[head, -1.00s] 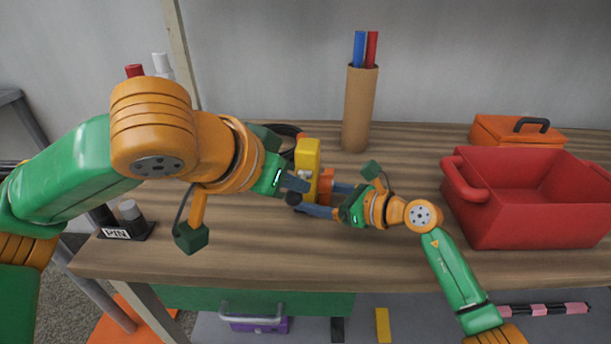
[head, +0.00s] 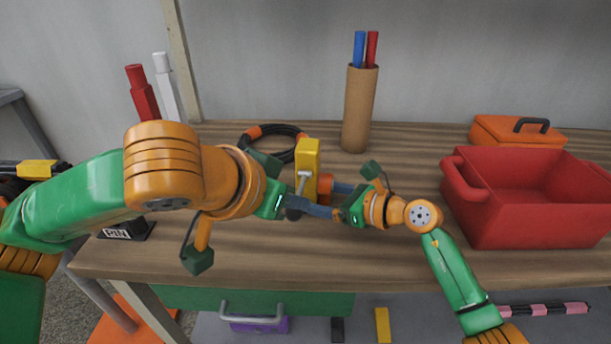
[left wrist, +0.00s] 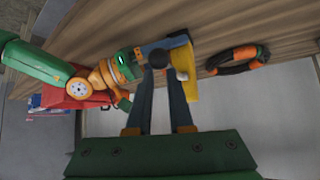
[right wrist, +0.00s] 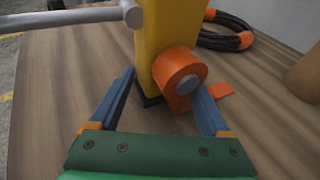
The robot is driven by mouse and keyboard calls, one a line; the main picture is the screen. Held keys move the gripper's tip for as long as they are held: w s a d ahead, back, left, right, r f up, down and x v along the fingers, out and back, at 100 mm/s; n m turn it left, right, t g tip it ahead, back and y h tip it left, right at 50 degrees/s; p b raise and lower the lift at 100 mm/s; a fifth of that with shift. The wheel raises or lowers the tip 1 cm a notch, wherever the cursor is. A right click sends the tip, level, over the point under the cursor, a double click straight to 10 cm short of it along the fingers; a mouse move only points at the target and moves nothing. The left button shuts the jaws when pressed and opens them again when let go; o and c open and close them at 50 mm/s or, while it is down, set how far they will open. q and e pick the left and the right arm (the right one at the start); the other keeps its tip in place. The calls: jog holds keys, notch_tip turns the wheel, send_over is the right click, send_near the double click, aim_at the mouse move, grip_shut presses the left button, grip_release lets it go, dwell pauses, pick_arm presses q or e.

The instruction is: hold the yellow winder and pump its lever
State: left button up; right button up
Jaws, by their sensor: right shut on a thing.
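The yellow winder (head: 307,156) stands upright on the wooden table, with an orange drum (right wrist: 178,75) on its side. My right gripper (head: 325,198) is shut on the winder's lower part; its fingers lie on either side in the right wrist view (right wrist: 165,95). A grey lever (head: 303,182) sticks out from the winder and shows at top left in the right wrist view (right wrist: 70,16). Its dark round knob (left wrist: 159,59) lies between the fingertips of my left gripper (left wrist: 163,62). These fingers look apart around the knob; whether they touch it is unclear.
A black hose coil with orange bands (head: 272,133) lies behind the winder. A cardboard tube (head: 358,112) with blue and red sticks stands beyond it. A red bin (head: 520,220) and an orange box (head: 490,128) are at the right.

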pick_arm(q)
jog(key=shift+f, duration=0.85)
jog(key=shift+r, duration=2.55)
jog(key=shift+w+d+r, duration=0.1)
jog(key=shift+w+r, duration=0.3)
jog(key=shift+r, duration=0.45)
jog(key=shift+w+r, duration=0.35)
jog(key=shift+r, duration=0.5)
jog(key=shift+s+f, duration=0.3)
jog(key=shift+f, duration=0.75)
jog(key=shift+s+f, duration=0.25)
jog(key=shift+f, duration=0.75)
